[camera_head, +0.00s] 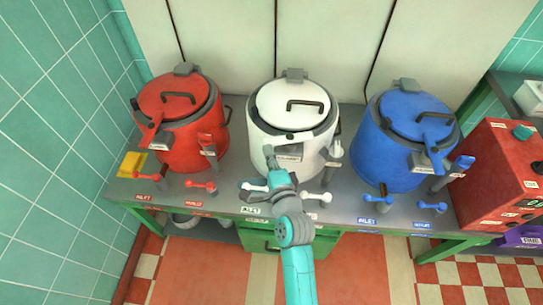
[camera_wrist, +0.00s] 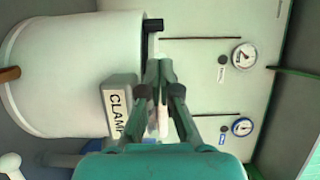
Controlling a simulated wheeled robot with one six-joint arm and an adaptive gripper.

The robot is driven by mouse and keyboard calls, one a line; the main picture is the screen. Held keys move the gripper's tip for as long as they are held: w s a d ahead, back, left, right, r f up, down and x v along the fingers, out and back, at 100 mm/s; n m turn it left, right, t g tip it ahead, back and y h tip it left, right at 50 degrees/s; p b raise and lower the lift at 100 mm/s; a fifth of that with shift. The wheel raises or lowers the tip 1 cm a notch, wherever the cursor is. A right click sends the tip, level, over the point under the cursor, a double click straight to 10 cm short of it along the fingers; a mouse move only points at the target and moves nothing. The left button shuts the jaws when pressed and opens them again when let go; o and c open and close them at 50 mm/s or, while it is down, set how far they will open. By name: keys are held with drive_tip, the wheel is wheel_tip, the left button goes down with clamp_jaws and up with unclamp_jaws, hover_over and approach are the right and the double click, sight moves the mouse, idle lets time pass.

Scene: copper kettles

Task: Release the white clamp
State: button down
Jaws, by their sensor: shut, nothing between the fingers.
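The white kettle (camera_head: 292,112) stands in the middle of the bench in the head view, its lid down. It lies on its side in the wrist view (camera_wrist: 70,75). A grey block labelled CLAMP (camera_wrist: 118,108) sits on its front rim and also shows in the head view (camera_head: 290,152). A white lever-like piece (camera_wrist: 162,122), probably the white clamp's handle, shows partly behind my fingers. My gripper (camera_head: 269,152) is shut and empty at the kettle's upper front, close beside the CLAMP block. Its fingertips (camera_wrist: 160,68) meet in the wrist view. Whether they touch the clamp I cannot tell.
A red kettle (camera_head: 180,120) stands left and a blue kettle (camera_head: 405,135) right. White levers (camera_head: 317,197) lie along the bench front below my arm. A red box (camera_head: 500,175) is at far right, a yellow block (camera_head: 131,164) at far left. Two gauges (camera_wrist: 243,56) show on the wall.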

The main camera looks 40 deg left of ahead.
drive_tip(key=shift+w+a, duration=0.2)
drive_tip(key=shift+a, duration=0.4)
drive_tip(key=shift+w+a, duration=0.2)
drive_tip(key=shift+a, duration=0.4)
drive_tip(key=shift+a+r, duration=0.1)
drive_tip(key=shift+r, duration=0.05)
